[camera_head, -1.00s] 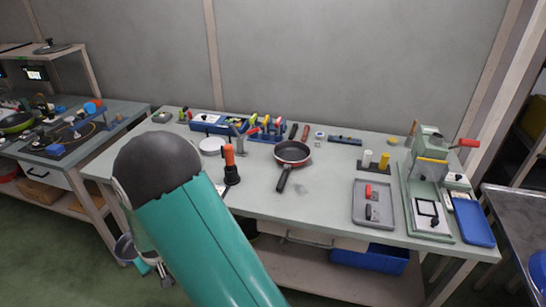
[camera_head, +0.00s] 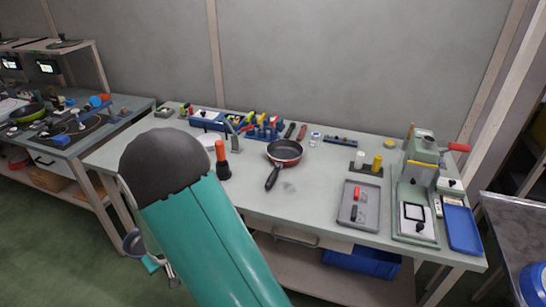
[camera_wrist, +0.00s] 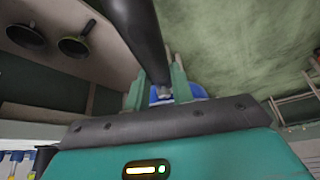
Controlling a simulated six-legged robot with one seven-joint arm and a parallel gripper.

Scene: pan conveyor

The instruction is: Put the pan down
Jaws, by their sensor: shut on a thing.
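My gripper (camera_wrist: 162,88) is shut on a dark, rounded handle (camera_wrist: 139,35) that runs up out of the wrist view. In the head view my gripper (camera_head: 158,266) is small and partly hidden behind my arm, below the bench's left part. A grey rounded thing (camera_head: 132,243) beside it appears to be the body of the held pan, tilted, clear of the bench. Another pan (camera_head: 285,151), black inside with a red outside and black handle, rests on the grey-green bench (camera_head: 310,200).
The bench holds an orange-topped bottle (camera_head: 222,158), a grey tray (camera_head: 359,205), a green press (camera_head: 417,190) and a blue tray (camera_head: 462,229). A cluttered left bench (camera_head: 60,152) adjoins it. Two pans (camera_wrist: 75,46) show on a board in the wrist view.

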